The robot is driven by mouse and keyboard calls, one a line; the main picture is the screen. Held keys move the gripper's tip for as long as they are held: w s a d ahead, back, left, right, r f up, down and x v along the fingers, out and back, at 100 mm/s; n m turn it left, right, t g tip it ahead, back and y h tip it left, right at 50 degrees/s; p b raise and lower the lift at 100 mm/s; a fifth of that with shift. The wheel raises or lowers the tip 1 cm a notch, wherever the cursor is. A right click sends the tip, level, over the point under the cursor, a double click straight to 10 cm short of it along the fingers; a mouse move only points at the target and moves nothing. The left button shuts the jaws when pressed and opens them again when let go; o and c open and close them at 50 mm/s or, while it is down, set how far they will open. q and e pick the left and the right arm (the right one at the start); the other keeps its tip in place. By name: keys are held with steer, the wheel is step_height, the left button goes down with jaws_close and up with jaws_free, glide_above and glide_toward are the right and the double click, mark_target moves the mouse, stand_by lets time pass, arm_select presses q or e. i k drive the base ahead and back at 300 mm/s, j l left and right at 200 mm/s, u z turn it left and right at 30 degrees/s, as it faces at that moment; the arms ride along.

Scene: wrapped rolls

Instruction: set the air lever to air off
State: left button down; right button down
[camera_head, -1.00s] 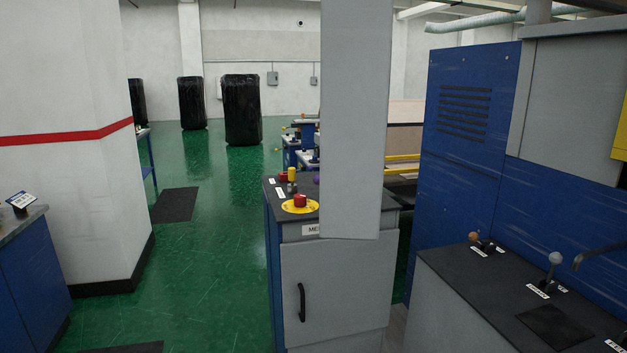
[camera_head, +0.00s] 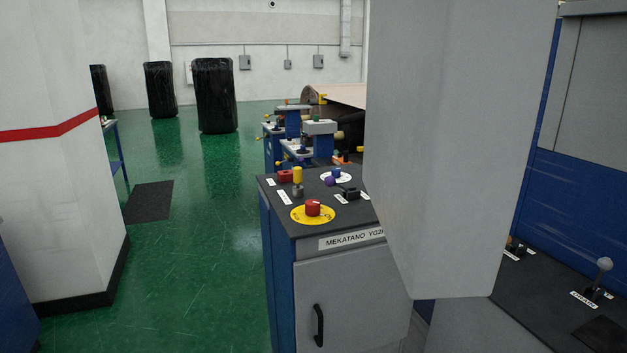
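I cannot tell which control is the air lever. A grey control cabinet (camera_head: 352,300) stands ahead, with a red knob on a yellow disc (camera_head: 313,209), a yellow-topped control (camera_head: 297,176), a small red control (camera_head: 285,176), a purple knob (camera_head: 330,181) and a black control (camera_head: 350,193) on its dark top. Their small labels are unreadable. A lever with a grey ball (camera_head: 604,265) stands on the dark console at right. Another small control (camera_head: 515,245) there is partly hidden by the grey panel. Neither gripper is in view.
A large grey panel (camera_head: 455,150) hangs close in front, covering the cabinet's right side. A white pillar (camera_head: 60,220) stands at left. Green floor (camera_head: 190,270) lies open between pillar and cabinet. Black-wrapped rolls (camera_head: 215,95) and small blue-based stations (camera_head: 290,135) stand farther back.

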mark_target(330, 182)
steer(key=i+j+z, duration=0.1)
steer(key=i+j, duration=0.75)
steer(key=j, duration=0.15)
